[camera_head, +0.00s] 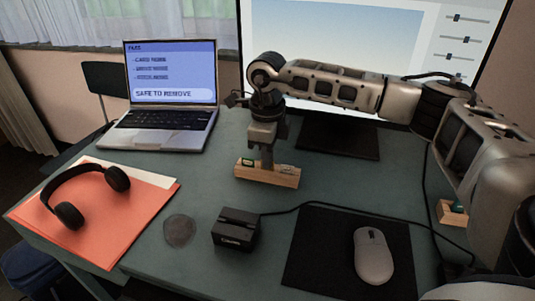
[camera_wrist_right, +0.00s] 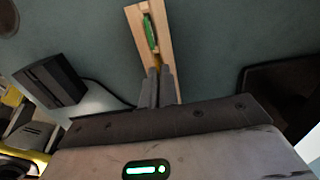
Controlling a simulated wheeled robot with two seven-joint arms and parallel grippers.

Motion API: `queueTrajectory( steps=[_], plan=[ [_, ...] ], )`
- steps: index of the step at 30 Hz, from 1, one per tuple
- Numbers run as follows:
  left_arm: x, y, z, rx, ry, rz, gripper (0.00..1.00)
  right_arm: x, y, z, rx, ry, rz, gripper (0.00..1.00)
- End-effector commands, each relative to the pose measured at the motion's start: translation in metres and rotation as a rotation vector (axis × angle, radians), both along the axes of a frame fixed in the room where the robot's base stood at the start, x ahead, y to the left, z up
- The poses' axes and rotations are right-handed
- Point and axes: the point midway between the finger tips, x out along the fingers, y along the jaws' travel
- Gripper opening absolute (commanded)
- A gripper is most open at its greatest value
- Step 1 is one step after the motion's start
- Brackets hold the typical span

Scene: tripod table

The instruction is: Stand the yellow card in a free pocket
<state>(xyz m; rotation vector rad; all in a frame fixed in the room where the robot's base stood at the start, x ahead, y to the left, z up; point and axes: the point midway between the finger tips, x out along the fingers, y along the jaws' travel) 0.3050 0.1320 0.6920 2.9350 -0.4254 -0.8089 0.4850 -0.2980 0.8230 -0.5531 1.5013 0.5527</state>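A wooden card holder (camera_head: 267,175) stands on the desk in the middle of the head view. A green card (camera_head: 248,162) stands in its left part, and a pale card (camera_head: 287,168) is near its right end. My right gripper (camera_head: 267,164) points down onto the holder's middle, between these cards. In the right wrist view its fingers (camera_wrist_right: 161,73) are close together over the holder (camera_wrist_right: 134,14), beside the green card (camera_wrist_right: 150,34). A thin yellow sliver, the yellow card (camera_wrist_right: 157,60), shows at the fingertips; most of it is hidden. My left gripper is out of view.
A black card reader (camera_head: 235,229) with a cable is in front of the holder. A mouse (camera_head: 373,256) on a dark mat (camera_head: 318,250), a laptop (camera_head: 165,110), headphones (camera_head: 68,215) on an orange folder (camera_head: 125,215), and a monitor stand (camera_head: 340,140) surround it. A second wooden block (camera_head: 450,214) is at right.

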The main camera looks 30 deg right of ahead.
Motion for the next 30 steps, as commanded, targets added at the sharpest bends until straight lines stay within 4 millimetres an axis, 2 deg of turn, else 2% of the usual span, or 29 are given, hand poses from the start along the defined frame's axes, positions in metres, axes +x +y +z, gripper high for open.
queueTrajectory(
  steps=[1, 4, 17, 21, 30],
  plan=[
    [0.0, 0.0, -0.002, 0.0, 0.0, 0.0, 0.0, 0.0, 0.0, -0.002, 0.0, 0.0, 0.0, 0.0],
    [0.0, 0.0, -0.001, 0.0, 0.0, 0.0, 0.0, 0.0, 0.0, -0.001, 0.0, 0.0, 0.0, 0.27],
    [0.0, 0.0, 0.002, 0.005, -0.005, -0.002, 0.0, 0.0, 0.0, 0.0, 0.0, -0.001, 0.0, 0.27],
    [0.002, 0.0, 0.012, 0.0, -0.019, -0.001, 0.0, 0.001, 0.0, 0.029, 0.0, -0.006, 0.0, 0.27],
    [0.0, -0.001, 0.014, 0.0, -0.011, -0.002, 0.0, 0.001, 0.001, 0.103, 0.001, -0.006, 0.0, 0.27]
  ],
)
